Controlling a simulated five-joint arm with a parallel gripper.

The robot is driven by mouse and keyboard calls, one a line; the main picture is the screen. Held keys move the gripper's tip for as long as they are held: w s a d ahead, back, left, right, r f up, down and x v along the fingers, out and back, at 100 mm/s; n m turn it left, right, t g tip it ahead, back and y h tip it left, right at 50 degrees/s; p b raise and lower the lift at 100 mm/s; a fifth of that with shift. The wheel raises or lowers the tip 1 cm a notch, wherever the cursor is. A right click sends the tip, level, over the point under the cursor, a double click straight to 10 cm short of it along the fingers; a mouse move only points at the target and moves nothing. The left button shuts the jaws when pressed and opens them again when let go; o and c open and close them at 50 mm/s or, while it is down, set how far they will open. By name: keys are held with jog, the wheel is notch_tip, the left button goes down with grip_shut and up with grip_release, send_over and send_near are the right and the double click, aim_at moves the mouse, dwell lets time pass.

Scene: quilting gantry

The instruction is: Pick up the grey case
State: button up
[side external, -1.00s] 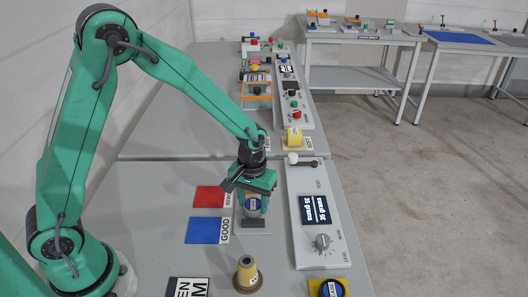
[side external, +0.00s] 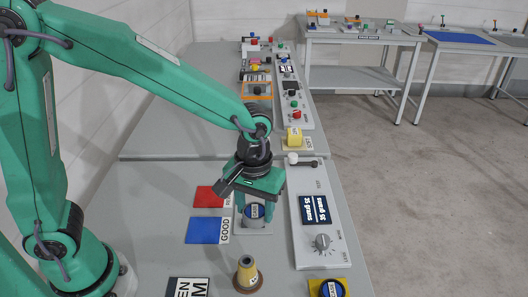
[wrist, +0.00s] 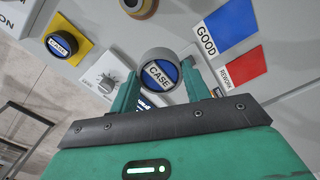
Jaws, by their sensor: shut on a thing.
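The grey case (side external: 255,221) is a short round grey piece with a blue face lettered CASE. In the side view it is between my fingers, above or on a pale square plate (side external: 264,230); I cannot tell whether it touches. In the wrist view the case (wrist: 158,75) sits between the two green fingertips, its blue face towards the camera. My gripper (side external: 259,208) is shut on it and also shows in the wrist view (wrist: 160,88). The fingers hide part of the case's sides.
A panel with a 36 grams display (side external: 314,209) and a knob (side external: 322,242) lies right of the gripper. Red (side external: 208,197) and blue (side external: 206,230) mats lie left. A yellowish spool-like piece (side external: 247,273) stands in front.

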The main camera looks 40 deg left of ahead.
jog(key=shift+s+d+r, duration=0.2)
jog(key=shift+s+d, duration=0.05)
jog(key=shift+s, duration=0.1)
dwell(0.5)
